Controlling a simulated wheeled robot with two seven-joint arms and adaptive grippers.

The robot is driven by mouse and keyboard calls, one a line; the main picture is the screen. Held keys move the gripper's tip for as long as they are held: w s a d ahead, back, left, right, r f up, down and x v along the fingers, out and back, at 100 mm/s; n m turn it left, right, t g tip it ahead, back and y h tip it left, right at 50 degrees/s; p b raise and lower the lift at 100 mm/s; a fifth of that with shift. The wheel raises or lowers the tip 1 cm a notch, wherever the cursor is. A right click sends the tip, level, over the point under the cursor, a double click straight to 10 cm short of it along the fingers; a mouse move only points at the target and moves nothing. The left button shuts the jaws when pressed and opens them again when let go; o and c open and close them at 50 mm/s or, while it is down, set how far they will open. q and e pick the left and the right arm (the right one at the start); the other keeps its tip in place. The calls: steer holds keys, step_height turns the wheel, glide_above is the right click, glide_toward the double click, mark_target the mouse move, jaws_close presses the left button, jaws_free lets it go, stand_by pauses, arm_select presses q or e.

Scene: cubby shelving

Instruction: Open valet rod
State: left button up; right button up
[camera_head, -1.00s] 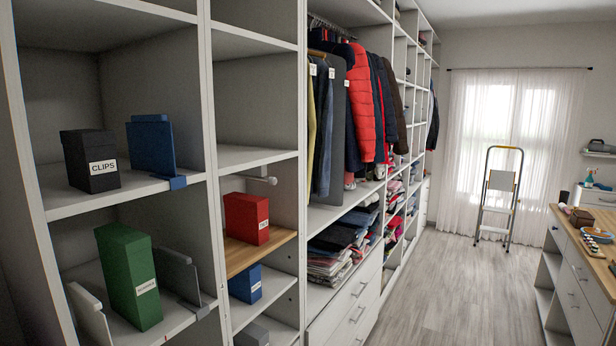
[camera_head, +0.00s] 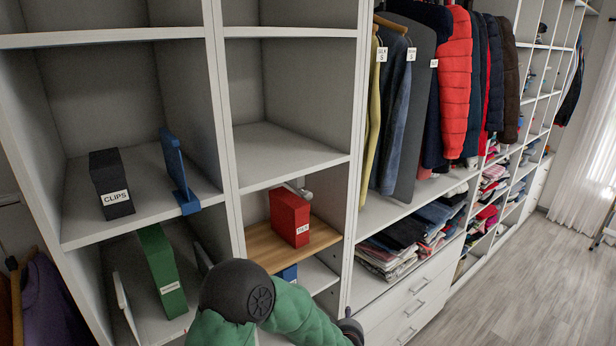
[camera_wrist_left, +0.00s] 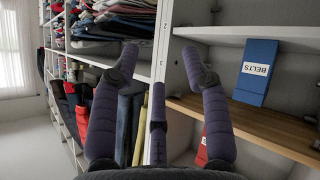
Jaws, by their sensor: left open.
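The valet rod (camera_head: 297,189) is a short pale rod with a knob, under the middle cubby's shelf and behind the red box. It looks pushed in. My left arm, green with a black joint, rises from the bottom of the head view. Its dark end (camera_head: 352,328) is partly cut off at the bottom edge. In the left wrist view, which is upside down, my left gripper (camera_wrist_left: 158,60) has its dark fingers spread with nothing held between them. The fingers straddle the front edge of the upright panel. The rod cannot be made out in this view.
A red box (camera_head: 290,217) stands on the wooden shelf (camera_head: 262,244). A blue "BELTS" box (camera_wrist_left: 256,72) is below it. Hanging clothes (camera_head: 430,90) and folded clothes (camera_head: 400,245) are to the right. The cubby above the rod is empty. A black "CLIPS" box (camera_head: 112,185) stands left.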

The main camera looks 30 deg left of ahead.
arm_select(q)
steer(key=w+a+r+n+t+y+p, duration=0.1)
steer(key=a+r+n+y+p, duration=0.15)
steer(key=r, duration=0.85)
steer(key=w+a+r+n+y+p, duration=0.1)
steer(key=a+r+n+y+p, duration=0.2)
steer(key=r, duration=0.8)
steer(key=n+g+y+p, duration=0.2)
steer(key=n+p, duration=0.3)
steer(key=p, duration=0.1)
glide_toward(309, 198)
steer(key=p+x, duration=0.1)
steer(key=x, duration=1)
steer(key=shift+w+a+r+p, duration=0.1)
steer(key=shift+w+p, duration=0.1)
steer(key=shift+p, duration=0.15)
steer(key=c, duration=0.8)
jaws_close()
